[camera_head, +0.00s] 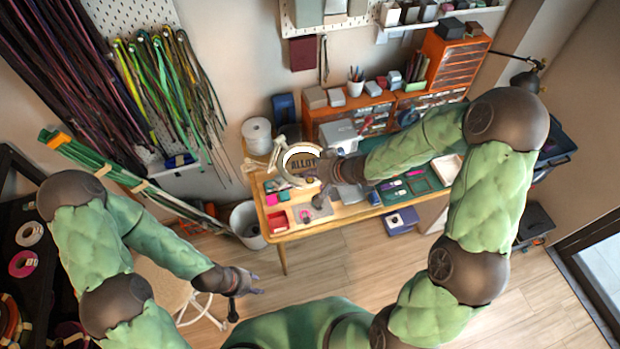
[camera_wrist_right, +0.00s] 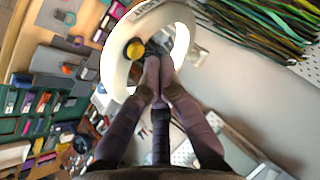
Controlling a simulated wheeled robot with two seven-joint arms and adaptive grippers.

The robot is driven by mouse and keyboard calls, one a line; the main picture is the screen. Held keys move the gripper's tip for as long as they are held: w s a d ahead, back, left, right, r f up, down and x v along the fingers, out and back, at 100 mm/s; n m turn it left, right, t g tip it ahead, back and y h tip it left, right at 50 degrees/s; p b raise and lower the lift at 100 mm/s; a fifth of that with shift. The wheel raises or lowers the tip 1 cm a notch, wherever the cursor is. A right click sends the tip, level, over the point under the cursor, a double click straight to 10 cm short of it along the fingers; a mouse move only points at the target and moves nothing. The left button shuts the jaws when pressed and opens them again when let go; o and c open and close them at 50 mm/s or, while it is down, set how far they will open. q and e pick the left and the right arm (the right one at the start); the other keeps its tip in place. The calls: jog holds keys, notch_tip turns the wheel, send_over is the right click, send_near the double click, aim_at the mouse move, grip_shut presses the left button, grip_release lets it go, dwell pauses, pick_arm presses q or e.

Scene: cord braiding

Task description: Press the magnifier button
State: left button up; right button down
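The magnifier (camera_head: 289,151) is a white ring above the workbench, with dark lettering showing at it. In the right wrist view its ring (camera_wrist_right: 117,70) fills the upper middle and its inner edge is bright white. A round yellow button (camera_wrist_right: 135,49) sits on the ring's near side. My right gripper (camera_head: 322,170) is at the magnifier's right side. In the right wrist view its dark fingertips (camera_wrist_right: 160,68) are together, just right of and below the button; contact cannot be told. My left gripper (camera_head: 246,294) is low at the left, away from the bench, fingers apart and empty.
The wooden workbench (camera_head: 350,211) carries small tools, a red tray (camera_head: 278,221) and a green mat (camera_head: 433,180). Orange drawers (camera_head: 455,70) stand behind it. A white spool (camera_head: 257,135) is left of the magnifier. Coloured cords (camera_head: 165,85) hang on the left wall. A grey bin (camera_head: 246,224) stands beside the bench.

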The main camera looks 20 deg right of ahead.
jog(key=shift+f, duration=0.1)
dwell(0.5)
jog(key=shift+f, duration=0.3)
jog(key=shift+f, duration=0.35)
dwell(0.7)
dwell(0.3)
jog(key=shift+r+p, duration=0.75)
jog(key=shift+r, duration=0.05)
notch_tip(320, 180, up, 3)
jog(key=p, duration=0.3)
jog(key=shift+f, duration=0.1)
jog(key=shift+r+p, duration=0.8)
jog(key=shift+r, duration=0.35)
